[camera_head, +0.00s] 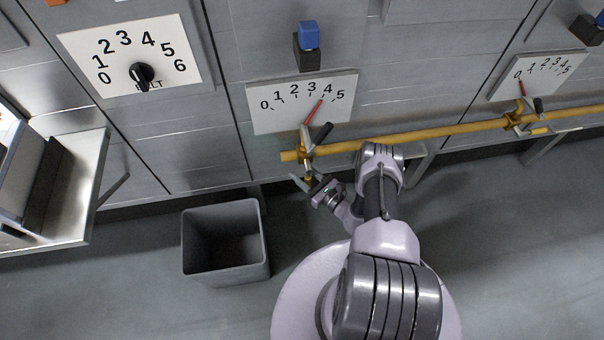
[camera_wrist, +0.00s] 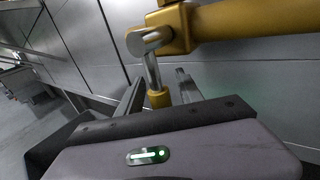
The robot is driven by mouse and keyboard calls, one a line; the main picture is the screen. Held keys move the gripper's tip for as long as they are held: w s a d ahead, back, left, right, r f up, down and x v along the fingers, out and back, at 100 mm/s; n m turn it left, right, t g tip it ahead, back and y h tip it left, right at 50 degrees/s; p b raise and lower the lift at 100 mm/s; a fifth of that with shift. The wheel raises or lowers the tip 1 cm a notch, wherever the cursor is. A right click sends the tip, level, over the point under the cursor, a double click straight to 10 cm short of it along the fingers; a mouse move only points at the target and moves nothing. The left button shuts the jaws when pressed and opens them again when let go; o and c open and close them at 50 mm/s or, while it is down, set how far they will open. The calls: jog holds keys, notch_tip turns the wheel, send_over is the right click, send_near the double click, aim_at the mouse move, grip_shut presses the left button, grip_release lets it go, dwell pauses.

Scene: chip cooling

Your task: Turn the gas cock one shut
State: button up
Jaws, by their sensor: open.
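A gas cock (camera_head: 305,152) sits near the left end of the yellow pipe, and its silver lever hangs down to a yellow tip (camera_head: 308,180). In the wrist view the lever (camera_wrist: 152,70) drops from the silver hub, with its yellow tip (camera_wrist: 159,98) between my fingers. My gripper (camera_head: 304,181) is open around the lever's lower end; I cannot tell whether a finger touches it. The white dial (camera_head: 262,120) above this cock has its red needle near 4. I see no number on the cock itself.
A second cock (camera_head: 516,118) sits farther right on the yellow pipe (camera_head: 420,136); its dial (camera_head: 499,92) reads near 0. A grey bin (camera_head: 265,245) stands on the floor at left. A metal shelf (camera_head: 88,190) juts out at far left. Grey cabinets back the pipe.

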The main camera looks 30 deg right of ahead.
grip_shut()
dwell(1.4)
